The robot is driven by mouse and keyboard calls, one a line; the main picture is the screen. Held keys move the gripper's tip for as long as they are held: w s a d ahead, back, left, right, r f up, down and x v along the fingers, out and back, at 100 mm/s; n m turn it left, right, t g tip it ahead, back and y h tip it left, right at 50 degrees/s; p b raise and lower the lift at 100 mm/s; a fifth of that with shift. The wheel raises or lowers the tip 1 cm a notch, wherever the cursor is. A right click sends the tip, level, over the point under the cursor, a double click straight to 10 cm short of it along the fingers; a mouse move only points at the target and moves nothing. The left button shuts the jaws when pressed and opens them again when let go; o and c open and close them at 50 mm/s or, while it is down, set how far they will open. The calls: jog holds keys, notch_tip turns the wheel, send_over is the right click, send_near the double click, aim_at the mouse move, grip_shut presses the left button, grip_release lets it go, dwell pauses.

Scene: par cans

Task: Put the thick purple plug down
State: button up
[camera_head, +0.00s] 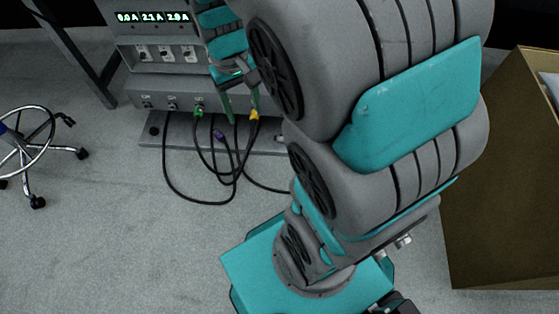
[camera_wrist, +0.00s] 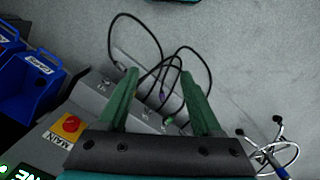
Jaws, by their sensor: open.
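The purple plug (camera_head: 219,134) is at the end of a black cable, low in front of the grey power unit (camera_head: 180,95), over its base plate. In the wrist view the purple plug (camera_wrist: 162,94) shows small between my fingers, beyond them. I cannot tell whether it touches the plate. My gripper (camera_head: 240,106) is open, its green fingers apart in front of the unit, above the plug. In the wrist view my gripper (camera_wrist: 159,72) has nothing between its fingertips.
A green plug (camera_head: 198,112) and a yellow plug (camera_head: 254,114) sit at the unit's lower front. Black cables loop over the base plate (camera_head: 152,132) and floor. A wheeled stool (camera_head: 38,200) stands left, a cardboard box (camera_head: 495,190) right. Blue bins (camera_wrist: 40,82) show in the wrist view.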

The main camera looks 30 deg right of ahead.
jog(key=s+a+r, duration=0.1)
jog(key=s+r, duration=0.1)
jog(key=s, duration=0.7)
jog(key=s+r, duration=0.1)
jog(key=s, duration=0.8)
jog(key=shift+a+r+g, duration=0.3)
jog(key=shift+a+r, duration=0.05)
jog(key=shift+r, duration=0.05)
notch_tip(320, 180, up, 4)
jog(key=p, duration=0.4)
jog(key=shift+r, duration=0.2)
